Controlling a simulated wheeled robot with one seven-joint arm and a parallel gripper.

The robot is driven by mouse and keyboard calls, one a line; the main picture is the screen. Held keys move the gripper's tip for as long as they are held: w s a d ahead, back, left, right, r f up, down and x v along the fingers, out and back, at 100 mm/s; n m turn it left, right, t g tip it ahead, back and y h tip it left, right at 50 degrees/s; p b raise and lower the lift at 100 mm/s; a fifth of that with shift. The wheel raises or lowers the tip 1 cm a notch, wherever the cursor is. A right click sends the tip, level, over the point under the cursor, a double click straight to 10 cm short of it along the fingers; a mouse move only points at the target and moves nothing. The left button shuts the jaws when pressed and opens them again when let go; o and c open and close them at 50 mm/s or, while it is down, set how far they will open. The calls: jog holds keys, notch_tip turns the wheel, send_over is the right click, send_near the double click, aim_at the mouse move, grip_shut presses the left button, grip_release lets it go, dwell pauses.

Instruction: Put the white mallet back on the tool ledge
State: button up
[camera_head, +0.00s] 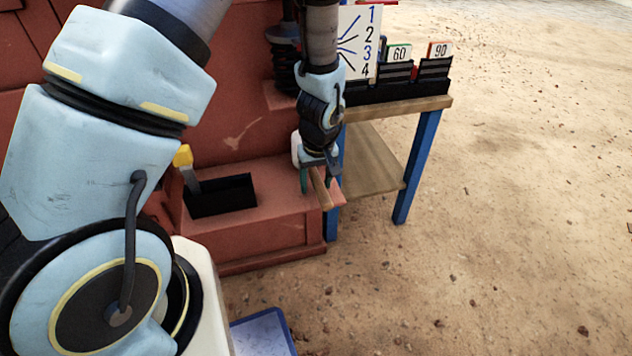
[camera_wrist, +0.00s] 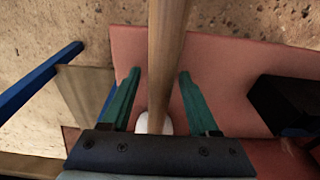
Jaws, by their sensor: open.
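The white mallet's wooden handle (camera_wrist: 167,50) runs between the two green fingers of my gripper (camera_wrist: 160,73) in the wrist view. The fingers are open, with a gap on each side of the handle. Part of the white head (camera_wrist: 153,124) shows near the palm. I cannot tell whether the mallet rests fully on the ledge.
A blue-legged table (camera_head: 428,106) with numbered black bins (camera_head: 395,84) stands behind on the right. A blue-edged white panel (camera_head: 262,335) is below. Open ground lies right.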

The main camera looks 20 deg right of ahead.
jog(key=r, duration=0.4)
jog(key=s+r, duration=0.1)
jog(key=r, duration=0.7)
jog(key=shift+s+a, duration=0.1)
jog(key=shift+s, duration=0.2)
jog(key=w+a+r, duration=0.1)
jog(key=a+r, duration=0.3)
jog(key=a, duration=1)
jog(key=w+a+r, duration=0.1)
jog(key=a+r, duration=0.4)
jog(key=a, duration=0.9)
jog(key=shift+w+a, duration=0.15)
jog(key=shift+a, duration=0.2)
jog(key=shift+r, duration=0.15)
